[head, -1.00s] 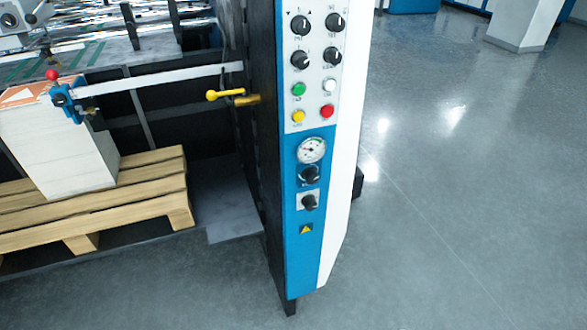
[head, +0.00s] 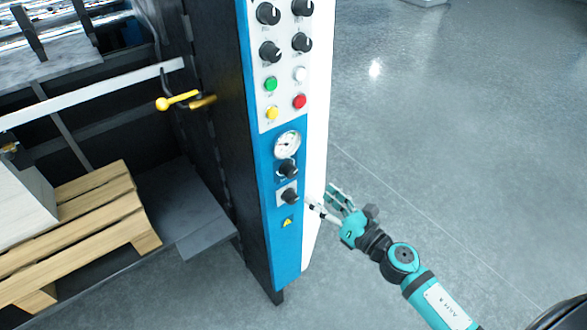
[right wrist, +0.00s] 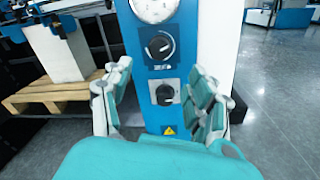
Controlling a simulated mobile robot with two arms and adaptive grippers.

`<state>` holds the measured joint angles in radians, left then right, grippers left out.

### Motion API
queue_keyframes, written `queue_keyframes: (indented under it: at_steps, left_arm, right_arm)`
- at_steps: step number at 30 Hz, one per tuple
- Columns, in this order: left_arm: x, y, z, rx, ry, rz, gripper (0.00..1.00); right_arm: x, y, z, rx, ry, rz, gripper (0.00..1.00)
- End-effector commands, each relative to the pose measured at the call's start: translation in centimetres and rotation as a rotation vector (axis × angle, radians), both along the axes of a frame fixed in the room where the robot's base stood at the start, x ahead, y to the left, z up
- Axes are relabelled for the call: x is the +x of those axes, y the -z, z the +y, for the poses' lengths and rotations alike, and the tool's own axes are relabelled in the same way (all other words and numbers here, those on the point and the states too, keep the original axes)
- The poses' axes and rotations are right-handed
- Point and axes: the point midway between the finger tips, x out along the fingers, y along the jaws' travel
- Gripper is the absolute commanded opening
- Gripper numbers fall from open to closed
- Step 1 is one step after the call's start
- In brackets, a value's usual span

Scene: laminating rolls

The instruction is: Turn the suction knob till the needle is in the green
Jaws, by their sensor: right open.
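The round white gauge (head: 288,145) sits on the blue part of the machine's panel; its lower part shows in the right wrist view (right wrist: 153,8). Its needle is too small to read. A black knob (head: 287,169) is right below the gauge, also seen in the right wrist view (right wrist: 159,47). A second black knob (head: 289,196) on a pale plate is lower, and shows between my fingers in the right wrist view (right wrist: 164,94). I cannot read which is labelled suction. My right gripper (head: 324,197) is open and empty, apart from both knobs. My left gripper is out of view.
Above are several black knobs and green (head: 271,84), white, yellow and red (head: 299,101) buttons. A yellow handle (head: 178,101) sticks out left of the column. A wooden pallet (head: 90,215) with a pale stack stands at the left. The floor at the right is clear.

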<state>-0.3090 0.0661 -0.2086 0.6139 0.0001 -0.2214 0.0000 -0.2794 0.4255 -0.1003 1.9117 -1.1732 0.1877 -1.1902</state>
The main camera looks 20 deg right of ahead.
Motion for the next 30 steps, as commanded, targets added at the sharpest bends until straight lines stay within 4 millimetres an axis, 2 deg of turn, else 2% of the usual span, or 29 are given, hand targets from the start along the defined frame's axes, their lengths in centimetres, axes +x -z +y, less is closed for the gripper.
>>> queue_keyframes:
  at_steps: [1, 6, 13, 19, 27, 28, 30]
  left_arm:
    - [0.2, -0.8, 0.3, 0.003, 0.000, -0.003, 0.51]
    - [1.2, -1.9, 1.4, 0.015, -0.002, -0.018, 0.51]
    - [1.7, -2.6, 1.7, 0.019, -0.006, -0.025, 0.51]
    - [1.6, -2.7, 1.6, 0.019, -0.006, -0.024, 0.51]
    - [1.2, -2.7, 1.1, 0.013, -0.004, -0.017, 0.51]
    - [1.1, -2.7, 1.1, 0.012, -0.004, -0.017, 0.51]
    - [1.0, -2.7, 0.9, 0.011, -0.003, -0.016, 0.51]
  right_arm:
    - [1.2, -0.5, 0.5, 0.003, 0.001, -0.002, 0.59]
    - [4.6, -0.4, 2.0, 0.002, 0.001, -0.001, 0.59]
    - [8.1, -0.1, 3.5, 0.003, 0.001, 0.001, 0.59]
    - [9.3, 0.0, 4.1, 0.000, 0.001, 0.002, 0.59]
    - [9.4, 0.1, 4.2, 0.001, 0.001, 0.002, 0.59]
    - [9.4, 0.1, 4.2, 0.001, 0.001, 0.002, 0.57]
    - [9.4, 0.1, 4.2, 0.001, 0.001, 0.002, 0.48]
